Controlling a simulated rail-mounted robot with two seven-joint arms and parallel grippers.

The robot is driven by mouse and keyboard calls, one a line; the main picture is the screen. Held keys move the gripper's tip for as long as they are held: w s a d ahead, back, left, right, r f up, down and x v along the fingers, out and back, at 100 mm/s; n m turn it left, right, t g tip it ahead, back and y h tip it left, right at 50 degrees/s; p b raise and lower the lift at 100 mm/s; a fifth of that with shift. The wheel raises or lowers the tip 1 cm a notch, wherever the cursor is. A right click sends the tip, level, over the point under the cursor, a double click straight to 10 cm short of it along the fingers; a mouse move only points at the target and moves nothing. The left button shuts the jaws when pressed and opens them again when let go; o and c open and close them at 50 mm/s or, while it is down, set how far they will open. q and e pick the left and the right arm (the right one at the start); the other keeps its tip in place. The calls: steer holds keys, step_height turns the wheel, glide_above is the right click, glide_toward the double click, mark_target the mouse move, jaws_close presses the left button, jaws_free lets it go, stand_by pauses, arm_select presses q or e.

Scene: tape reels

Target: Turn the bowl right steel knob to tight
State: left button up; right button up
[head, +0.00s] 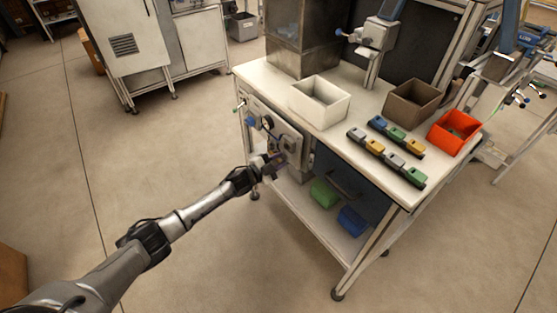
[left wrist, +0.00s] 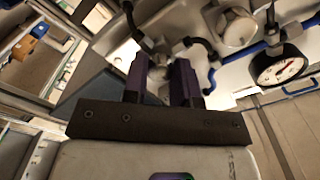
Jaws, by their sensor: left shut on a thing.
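A panel (head: 292,137) with pipes and fittings is on the side of the white-topped bench. My left gripper (head: 277,163) reaches its lower right part from the left. In the left wrist view the two dark purple fingers of my left gripper (left wrist: 160,80) are closed around a small steel knob (left wrist: 158,60). The fingers hide much of the knob, and its turn position cannot be read. A round grey bowl-like part (left wrist: 235,28) is up and to the right of the fingers. My right gripper is in neither view.
A dial gauge (left wrist: 278,68) and blue tubing (left wrist: 222,62) are close to the right of the fingers. The bench top holds a white bin (head: 318,103), a brown bin (head: 410,101) and an orange bin (head: 452,134). Open floor (head: 160,150) lies left of the bench.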

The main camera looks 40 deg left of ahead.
arm_select(q)
steer(key=shift+m, duration=0.4)
steer(key=o, duration=0.9)
steer(key=shift+o, duration=0.2)
steer(key=shift+s+a+p, duration=0.15)
steer(key=shift+s+p, duration=0.2)
steer(key=shift+s, duration=0.25)
steer(key=p+v, duration=0.3)
steer(key=v, duration=0.9)
steer(key=shift+s+p, duration=0.3)
